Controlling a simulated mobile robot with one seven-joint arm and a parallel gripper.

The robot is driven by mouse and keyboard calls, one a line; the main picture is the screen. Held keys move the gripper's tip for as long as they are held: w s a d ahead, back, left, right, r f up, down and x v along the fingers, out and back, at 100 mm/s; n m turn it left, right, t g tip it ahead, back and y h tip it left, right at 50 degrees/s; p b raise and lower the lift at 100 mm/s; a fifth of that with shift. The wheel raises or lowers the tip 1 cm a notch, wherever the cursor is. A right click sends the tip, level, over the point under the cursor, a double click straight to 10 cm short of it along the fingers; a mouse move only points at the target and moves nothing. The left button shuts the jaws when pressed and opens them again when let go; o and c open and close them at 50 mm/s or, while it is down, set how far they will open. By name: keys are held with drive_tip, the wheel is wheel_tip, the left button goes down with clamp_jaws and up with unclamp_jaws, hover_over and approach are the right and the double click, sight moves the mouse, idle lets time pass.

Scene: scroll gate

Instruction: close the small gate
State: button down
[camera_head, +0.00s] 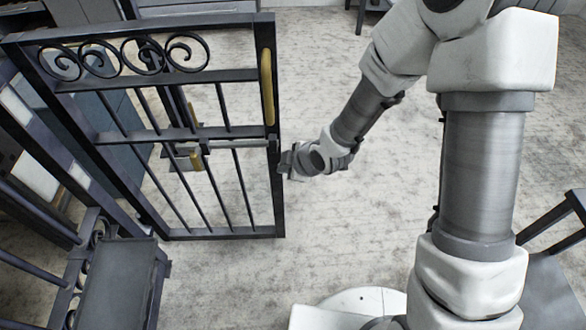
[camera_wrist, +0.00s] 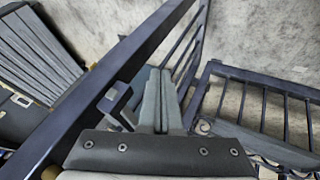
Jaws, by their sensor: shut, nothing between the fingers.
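The small gate (camera_head: 188,132) is a dark metal frame with upright bars and a row of scrolls along its top, at the left of the head view. A yellow vertical handle (camera_head: 267,87) is on its right upright, and a latch bar with a yellowish piece runs across its middle. My gripper (camera_head: 284,162) is beside that right upright at about latch height. In the wrist view, my gripper (camera_wrist: 161,92) is shut and empty, with a dark gate bar (camera_wrist: 95,90) running diagonally close to its left. I cannot tell whether they touch.
A dark railing with scrolls (camera_head: 85,250) and a grey box-like block (camera_head: 118,285) are at lower left. Dark furniture stands behind the gate on the left. A dark chair (camera_head: 550,275) is at lower right. The pale floor (camera_head: 330,225) right of the gate is clear.

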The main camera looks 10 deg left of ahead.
sight(277, 157)
drive_tip(key=shift+w+a, duration=0.25)
drive_tip(key=shift+w, duration=0.75)
drive_tip(key=shift+w+a, duration=0.2)
drive_tip(key=shift+w, duration=0.8)
drive_tip(key=shift+w, duration=0.1)
